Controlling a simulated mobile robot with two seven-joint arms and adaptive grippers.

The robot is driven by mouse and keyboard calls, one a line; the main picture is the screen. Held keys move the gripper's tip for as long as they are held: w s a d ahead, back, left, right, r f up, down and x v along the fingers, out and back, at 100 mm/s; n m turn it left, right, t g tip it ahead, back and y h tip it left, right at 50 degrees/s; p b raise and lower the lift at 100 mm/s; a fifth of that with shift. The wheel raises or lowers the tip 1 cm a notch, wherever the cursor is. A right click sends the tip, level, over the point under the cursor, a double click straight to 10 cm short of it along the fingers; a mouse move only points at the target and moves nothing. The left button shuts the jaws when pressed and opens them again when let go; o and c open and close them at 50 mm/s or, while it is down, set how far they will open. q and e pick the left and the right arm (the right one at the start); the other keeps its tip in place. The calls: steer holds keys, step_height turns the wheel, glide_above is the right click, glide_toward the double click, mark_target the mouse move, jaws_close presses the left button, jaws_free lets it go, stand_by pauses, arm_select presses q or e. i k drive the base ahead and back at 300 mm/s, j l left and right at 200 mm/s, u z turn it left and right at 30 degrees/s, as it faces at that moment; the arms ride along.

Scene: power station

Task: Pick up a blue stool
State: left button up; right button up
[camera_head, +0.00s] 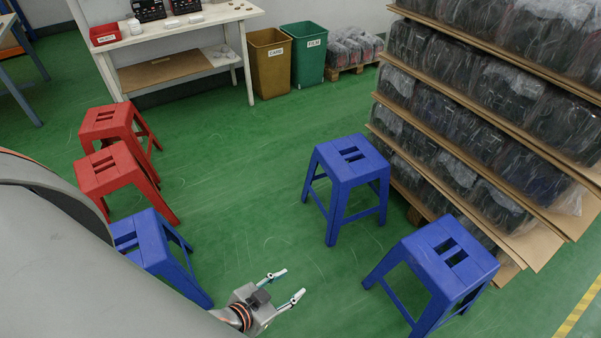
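Three blue stools stand upright on the green floor. One blue stool (352,172) is right of centre, in front of the stacked goods. A second blue stool (452,262) is at the lower right. A third blue stool (150,243) is at the lower left, partly hidden behind my own grey body. My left gripper (289,285) is at the bottom centre with its two fingers apart and nothing between them. It is between the lower left stool and the two right-hand stools, touching none that I can see. My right gripper is not in view.
Two red stools (112,171) stand at the left. A white workbench (180,35), a brown bin (269,65) and a green bin (306,55) are at the back. A tall stack of wrapped goods on cardboard (480,130) fills the right. The middle floor is clear.

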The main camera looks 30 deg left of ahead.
mark_target(366, 164)
steer(key=u, duration=0.45)
steer(key=z, duration=0.4)
steer(key=i+j+z, duration=0.1)
steer(key=z, duration=0.3)
steer(key=j+z, duration=0.15)
steer(key=z, duration=0.25)
steer(key=i+j+z, duration=0.1)
steer(key=z, duration=0.3)
steer(key=i+j+z, duration=0.1)
steer(key=j+z, duration=0.75)
steer(key=j, duration=0.45)
steer(key=i+j+u, duration=0.15)
steer(key=j, duration=0.3)
steer(key=j+u, duration=0.4)
steer(key=j, duration=0.45)
steer(key=j+u, duration=0.4)
steer(key=j, duration=0.45)
